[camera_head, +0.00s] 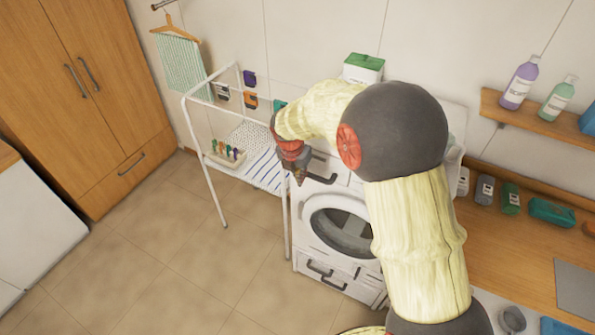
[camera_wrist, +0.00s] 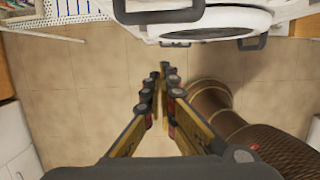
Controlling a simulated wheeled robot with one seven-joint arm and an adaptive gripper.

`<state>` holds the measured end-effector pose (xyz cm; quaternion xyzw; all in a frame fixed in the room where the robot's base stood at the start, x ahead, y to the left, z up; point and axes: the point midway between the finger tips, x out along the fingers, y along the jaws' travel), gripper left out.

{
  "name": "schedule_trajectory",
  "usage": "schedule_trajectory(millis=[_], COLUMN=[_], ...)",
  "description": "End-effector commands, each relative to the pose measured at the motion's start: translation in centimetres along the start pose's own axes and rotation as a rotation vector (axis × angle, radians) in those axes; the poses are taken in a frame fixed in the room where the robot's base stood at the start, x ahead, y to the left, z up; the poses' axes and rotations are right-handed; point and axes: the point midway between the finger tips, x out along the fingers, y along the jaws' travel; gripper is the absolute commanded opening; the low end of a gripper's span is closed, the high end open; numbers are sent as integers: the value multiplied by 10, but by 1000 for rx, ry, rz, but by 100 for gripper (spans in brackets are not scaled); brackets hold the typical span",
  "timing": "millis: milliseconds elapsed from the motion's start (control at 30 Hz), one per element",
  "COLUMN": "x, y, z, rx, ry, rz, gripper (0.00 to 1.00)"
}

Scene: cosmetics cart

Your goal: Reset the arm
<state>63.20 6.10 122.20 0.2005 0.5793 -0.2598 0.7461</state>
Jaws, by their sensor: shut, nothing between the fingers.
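My arm rises from the lower right of the head view, bends at a dark joint and reaches left. My gripper (camera_head: 299,178) hangs at its end, pointing down, in front of the upper left part of the washing machine (camera_head: 308,228). In the wrist view my gripper (camera_wrist: 161,75) has its fingers brought together at the tips, with nothing between them. Bare tiled floor shows beyond and around the fingers. The arm hides part of the washing machine's top and right side in the head view.
A white drying rack (camera_head: 222,200) stands just left of the gripper. The washing machine's front also spans the top of the wrist view (camera_wrist: 225,22). A wooden counter (camera_head: 520,250) lies right of my arm. A wooden wardrobe (camera_head: 100,150) stands far left. Floor in front is clear.

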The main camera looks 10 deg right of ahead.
Motion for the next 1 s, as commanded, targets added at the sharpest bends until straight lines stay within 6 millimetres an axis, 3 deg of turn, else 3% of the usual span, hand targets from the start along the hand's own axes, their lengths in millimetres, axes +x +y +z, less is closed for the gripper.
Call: schedule_trajectory(millis=[233,367,467,633,867,1000], x=[-3,-3,-2,6,-22,-42], y=[0,0,-4,-32,-80,-118], z=[0,0,-5,-39,-81,-109], rx=[10,114,298,709,1313,1697], ry=[0,1,12,59,76,87], rz=[0,-2,-15,-92,-146,-147], gripper=[0,0,0,0,0,0])
